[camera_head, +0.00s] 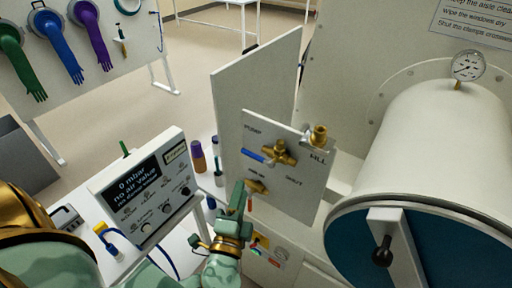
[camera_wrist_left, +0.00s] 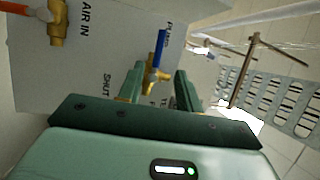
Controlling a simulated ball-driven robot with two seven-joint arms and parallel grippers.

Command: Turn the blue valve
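The blue valve, a brass valve with a blue lever (camera_head: 253,155), is on the white upright panel (camera_head: 300,198) below the word PUMP. Its lever points left in the head view. My left gripper (camera_head: 238,196) is below and left of it, in front of the panel beside the lower valve. In the left wrist view the gripper (camera_wrist_left: 158,84) is open. The blue lever (camera_wrist_left: 161,47) and its brass body show ahead, between and beyond the two fingers; I see no contact. My right gripper is not in view.
A second brass valve with an orange lever (camera_wrist_left: 18,9), by the label AIR IN, is close to the left gripper. A gauge box (camera_head: 150,185) reading 0 mbar stands to the left. A large white cylinder (camera_head: 440,150) with a blue door fills the right.

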